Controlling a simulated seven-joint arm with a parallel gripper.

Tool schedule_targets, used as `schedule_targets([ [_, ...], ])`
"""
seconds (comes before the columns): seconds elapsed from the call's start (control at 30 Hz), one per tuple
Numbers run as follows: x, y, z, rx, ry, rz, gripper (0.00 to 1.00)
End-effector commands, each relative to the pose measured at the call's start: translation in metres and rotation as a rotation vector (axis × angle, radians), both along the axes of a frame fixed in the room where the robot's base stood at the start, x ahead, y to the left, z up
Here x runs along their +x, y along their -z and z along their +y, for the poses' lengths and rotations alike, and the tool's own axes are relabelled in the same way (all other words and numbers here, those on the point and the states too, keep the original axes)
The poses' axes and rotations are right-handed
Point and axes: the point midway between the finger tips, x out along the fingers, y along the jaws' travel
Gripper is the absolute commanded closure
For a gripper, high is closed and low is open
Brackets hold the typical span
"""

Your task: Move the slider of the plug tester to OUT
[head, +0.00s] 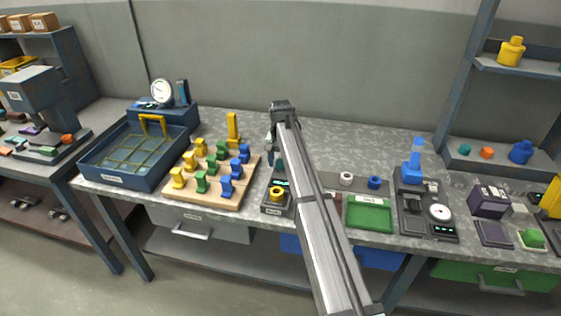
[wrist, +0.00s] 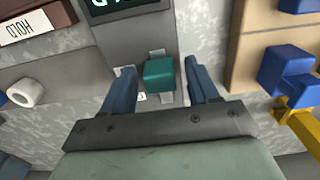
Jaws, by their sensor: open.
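The plug tester (head: 276,209) stands on the bench in the head view, with a yellow ring on its front and a lit green display. In the wrist view its grey body (wrist: 142,32) runs down from the display. A teal slider knob (wrist: 160,74) sits on it, with pale labels beside it, partly hidden and not fully legible. My gripper (wrist: 162,84) is open, with one blue finger on each side of the knob and a visible gap to each. In the head view my gripper (head: 276,163) is over the back part of the tester, partly hidden by my arm.
A wooden board (head: 211,197) with yellow, green and blue plugs is left of the tester. Right of it are a dark red HOLD block (wrist: 30,22), a white ring (wrist: 25,93) and a green tray (head: 369,200). A blue basket (head: 118,178) stands far left.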

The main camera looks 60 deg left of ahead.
Motion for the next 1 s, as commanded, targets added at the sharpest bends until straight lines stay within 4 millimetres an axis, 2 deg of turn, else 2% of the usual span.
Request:
schedule_targets([
  [0.07, 0.0, -0.0002, 0.0, 0.0, 0.0, 0.0, 0.41],
  [0.67, 0.0, -0.0005, 0.0, 0.0, 0.0, 0.0, 0.99],
  [1.0, 0.0044, -0.0007, 0.0052, 0.0, 0.0, 0.0, 1.0],
])
